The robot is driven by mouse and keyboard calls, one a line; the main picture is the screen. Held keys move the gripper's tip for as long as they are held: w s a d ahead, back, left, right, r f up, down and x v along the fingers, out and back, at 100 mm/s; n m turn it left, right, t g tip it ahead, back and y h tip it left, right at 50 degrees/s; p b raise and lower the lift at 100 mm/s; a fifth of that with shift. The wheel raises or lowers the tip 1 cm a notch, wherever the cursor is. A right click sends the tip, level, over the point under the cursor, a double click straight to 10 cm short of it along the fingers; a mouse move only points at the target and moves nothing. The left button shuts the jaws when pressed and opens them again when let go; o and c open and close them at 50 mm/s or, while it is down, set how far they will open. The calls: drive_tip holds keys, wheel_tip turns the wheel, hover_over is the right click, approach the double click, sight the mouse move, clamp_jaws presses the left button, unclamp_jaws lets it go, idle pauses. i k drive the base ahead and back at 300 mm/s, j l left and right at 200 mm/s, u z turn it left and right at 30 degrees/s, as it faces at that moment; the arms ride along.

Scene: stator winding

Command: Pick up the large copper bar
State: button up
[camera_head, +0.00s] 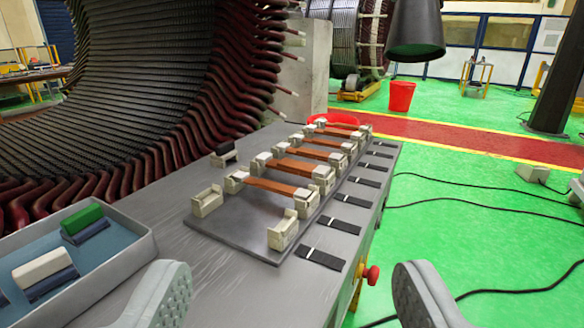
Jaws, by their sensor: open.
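Several copper bars lie across pairs of cream holders on a dark plate, in a row running away from me. The nearest copper bar (278,188) spans the second pair of holders; others lie behind it, such as one copper bar (299,167) and a farther one (322,143). I cannot tell surely which bar is the large one. The nearest pair of holders (282,231) is empty. My gripper (295,295) is open and empty, its two grey fingers wide apart at the bottom of the view, nearer to me than the bars.
The grey table (185,268) carries the holder plate (237,236) and several black strips (321,259) along its right side. A grey tray (148,246) with coloured blocks stands at the left. The big stator (110,90) rises behind. Green floor is at the right.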

sight(309, 170)
drive_tip(key=i+l, duration=0.15)
drive_tip(key=l, duration=0.25)
drive_tip(key=i+l+u, duration=0.15)
drive_tip(key=l, duration=0.6)
drive_tip(key=i+l+u, duration=0.15)
drive_tip(key=i+l, duration=0.25)
drive_tip(key=i, duration=0.15)
